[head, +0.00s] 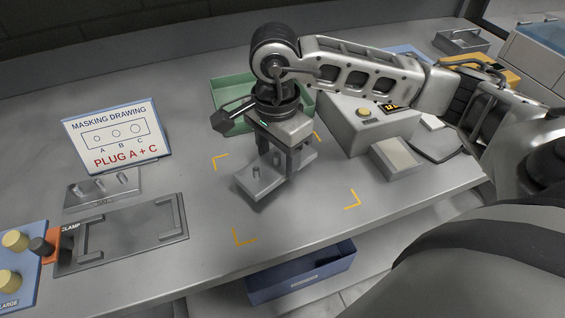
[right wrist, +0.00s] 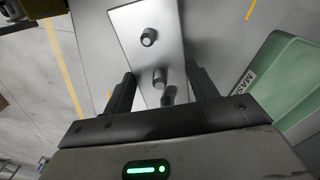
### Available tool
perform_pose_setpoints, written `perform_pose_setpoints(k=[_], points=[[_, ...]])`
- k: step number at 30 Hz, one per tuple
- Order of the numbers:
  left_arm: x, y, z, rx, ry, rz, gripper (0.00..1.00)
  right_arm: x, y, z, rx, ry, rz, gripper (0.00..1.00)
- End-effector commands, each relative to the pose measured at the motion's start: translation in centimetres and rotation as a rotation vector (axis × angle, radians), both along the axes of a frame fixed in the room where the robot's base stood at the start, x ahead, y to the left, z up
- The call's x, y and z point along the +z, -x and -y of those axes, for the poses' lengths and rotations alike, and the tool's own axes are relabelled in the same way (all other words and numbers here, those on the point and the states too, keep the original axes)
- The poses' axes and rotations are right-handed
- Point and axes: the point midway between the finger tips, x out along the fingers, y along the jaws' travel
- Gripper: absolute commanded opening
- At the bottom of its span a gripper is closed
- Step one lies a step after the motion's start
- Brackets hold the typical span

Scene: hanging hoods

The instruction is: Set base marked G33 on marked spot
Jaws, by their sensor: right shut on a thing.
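A grey metal base (head: 257,187) with round pegs is in my right gripper (head: 284,168), inside the yellow corner marks (head: 238,238) of the marked spot. In the right wrist view the base (right wrist: 125,35) lies between the fingers (right wrist: 160,88), its pegs facing the camera. I cannot read its mark, nor tell whether it touches the table. A second grey base (head: 120,194) with pegs stands at the left below the drawing sign; its small label is too blurred to read. My left gripper is not in view.
A masking drawing sign (head: 115,135) reads "PLUG A + C". A clamp plate (head: 130,238) lies at the left front. A green tray (head: 232,90) and a grey box (head: 365,122) stand behind the spot. A blue bin (head: 300,275) sits below the table's front edge.

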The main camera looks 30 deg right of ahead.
Motion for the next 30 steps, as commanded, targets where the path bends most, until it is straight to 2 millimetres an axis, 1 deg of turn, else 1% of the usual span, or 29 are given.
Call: perform_pose_setpoints(k=[1,7,9,12,15,18,24,28,29,30], points=[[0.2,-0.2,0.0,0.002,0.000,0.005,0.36,-0.4,-0.1,0.5,-0.001,0.000,0.000,0.18],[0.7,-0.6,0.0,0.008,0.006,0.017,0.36,-1.6,-0.6,1.3,-0.001,-0.001,0.001,0.18],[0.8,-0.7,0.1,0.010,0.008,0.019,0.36,-2.3,-0.8,1.9,-0.002,0.001,-0.001,0.18],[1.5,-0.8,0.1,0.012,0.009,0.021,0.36,-3.8,-0.7,1.7,0.001,-0.001,-0.002,0.18],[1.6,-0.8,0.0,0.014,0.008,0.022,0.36,-4.8,-0.8,1.7,0.002,-0.001,0.001,0.18],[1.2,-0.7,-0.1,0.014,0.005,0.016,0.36,-5.2,-0.8,1.7,0.002,-0.001,0.003,0.18],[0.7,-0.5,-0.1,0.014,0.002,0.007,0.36,-5.2,-0.8,1.6,0.002,-0.001,0.003,0.18],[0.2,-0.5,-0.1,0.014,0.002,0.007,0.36,-5.7,-0.8,1.6,0.002,-0.002,0.004,0.18],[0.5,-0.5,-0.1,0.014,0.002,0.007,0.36,-5.6,-0.7,1.7,0.001,0.000,0.001,0.66],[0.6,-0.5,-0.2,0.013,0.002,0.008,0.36,-5.5,-0.7,1.7,0.001,-0.001,0.001,0.77]])
